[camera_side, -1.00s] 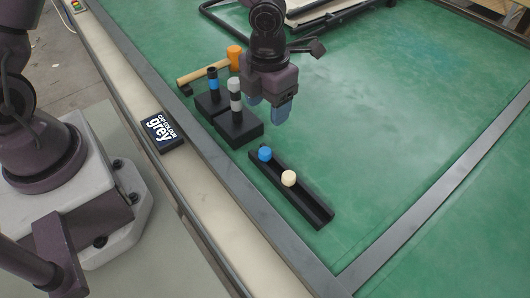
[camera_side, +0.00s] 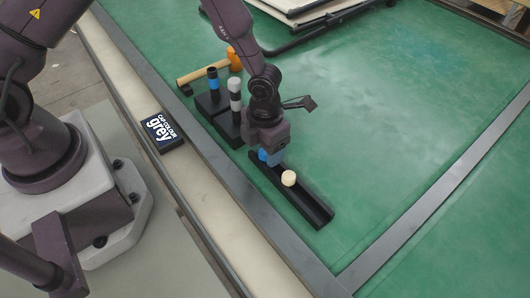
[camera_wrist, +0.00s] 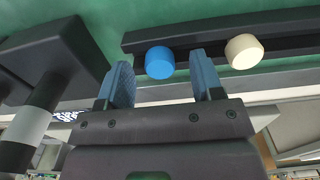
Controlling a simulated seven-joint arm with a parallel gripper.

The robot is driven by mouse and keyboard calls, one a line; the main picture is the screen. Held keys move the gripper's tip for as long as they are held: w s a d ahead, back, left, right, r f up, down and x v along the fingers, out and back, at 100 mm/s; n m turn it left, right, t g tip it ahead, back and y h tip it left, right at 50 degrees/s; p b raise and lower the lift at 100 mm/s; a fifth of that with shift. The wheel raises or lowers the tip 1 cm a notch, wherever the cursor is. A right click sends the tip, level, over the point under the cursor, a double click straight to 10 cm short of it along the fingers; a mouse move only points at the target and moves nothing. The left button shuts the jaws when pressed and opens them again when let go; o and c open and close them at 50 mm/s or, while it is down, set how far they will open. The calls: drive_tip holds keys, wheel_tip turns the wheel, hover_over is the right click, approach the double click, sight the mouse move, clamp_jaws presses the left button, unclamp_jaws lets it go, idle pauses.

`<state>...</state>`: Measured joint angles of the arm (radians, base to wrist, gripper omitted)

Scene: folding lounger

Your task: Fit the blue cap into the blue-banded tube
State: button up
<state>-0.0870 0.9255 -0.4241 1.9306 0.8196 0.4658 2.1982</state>
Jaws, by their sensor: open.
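The blue cap (camera_side: 262,154) sits at the upper-left end of a black rail, partly hidden by my gripper (camera_side: 271,158). In the wrist view the blue cap (camera_wrist: 159,62) shows between my open fingers (camera_wrist: 160,68), with gaps on both sides. The blue-banded tube (camera_side: 213,84) stands upright on a black base behind and left of my gripper. It is black with a blue band.
A cream cap (camera_side: 289,178) sits on the rail (camera_side: 315,207), beside the blue one. A mallet with an orange head (camera_side: 234,59) lies behind the tubes. A black sign reading "CAP COLOUR grey" (camera_side: 162,131) lies on the pale ledge. The green surface to the right is clear.

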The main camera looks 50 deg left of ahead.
drive_tip(key=shift+f, duration=0.45)
clamp_jaws()
